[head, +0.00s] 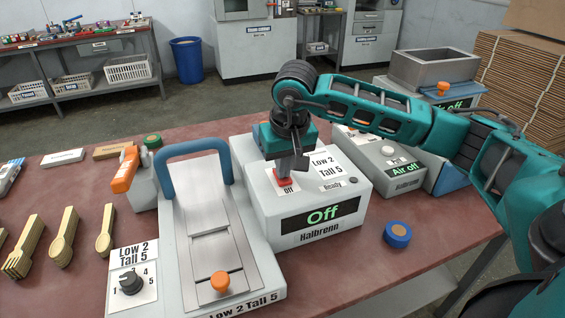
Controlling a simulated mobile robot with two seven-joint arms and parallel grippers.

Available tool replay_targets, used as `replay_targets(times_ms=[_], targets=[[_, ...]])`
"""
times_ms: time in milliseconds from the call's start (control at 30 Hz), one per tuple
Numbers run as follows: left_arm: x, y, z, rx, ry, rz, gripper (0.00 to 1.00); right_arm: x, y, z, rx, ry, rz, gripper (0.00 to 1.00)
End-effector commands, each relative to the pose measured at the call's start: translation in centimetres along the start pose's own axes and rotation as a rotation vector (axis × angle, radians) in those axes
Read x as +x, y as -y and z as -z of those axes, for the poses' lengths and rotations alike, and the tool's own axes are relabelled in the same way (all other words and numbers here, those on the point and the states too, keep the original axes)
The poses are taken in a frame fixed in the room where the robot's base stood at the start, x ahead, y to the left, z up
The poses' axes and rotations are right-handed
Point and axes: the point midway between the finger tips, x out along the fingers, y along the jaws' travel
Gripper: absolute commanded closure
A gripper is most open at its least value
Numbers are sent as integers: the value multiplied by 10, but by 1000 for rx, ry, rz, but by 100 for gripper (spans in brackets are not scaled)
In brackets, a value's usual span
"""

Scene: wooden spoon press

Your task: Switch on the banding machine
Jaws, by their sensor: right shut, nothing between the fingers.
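A pale grey machine (258,208) labelled Halbrenn stands on the table in the middle; I take it as the banding machine. My right gripper (286,170) is shut and empty, pointing down at the red switch. Its fingertips are at or just above the switch; I cannot tell whether they touch. The gripper hides part of the switch. My left gripper is not in view.
A press with a blue handle (193,146) and orange knob (220,281) stands close on the left. Wooden cutlery (62,238) lies further left. A blue-rimmed roll (397,234) lies at the right. An "Air off" box (378,152) stands behind, under my right arm.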

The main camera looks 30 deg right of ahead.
Motion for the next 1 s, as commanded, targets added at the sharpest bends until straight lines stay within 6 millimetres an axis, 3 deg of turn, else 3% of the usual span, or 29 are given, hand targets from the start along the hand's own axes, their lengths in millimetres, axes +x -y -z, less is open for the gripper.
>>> replay_targets(times_ms=[33, 167, 700, 1000], targets=[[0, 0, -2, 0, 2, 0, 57, 8, 0, -7, -6, 26, -7, 100], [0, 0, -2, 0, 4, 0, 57, 1, 0, -6, -6, 22, -7, 100], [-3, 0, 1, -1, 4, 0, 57, -110, 1, -1, -2, -1, -1, 100], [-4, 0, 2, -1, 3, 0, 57, -131, 1, -1, -1, -2, -2, 100]])
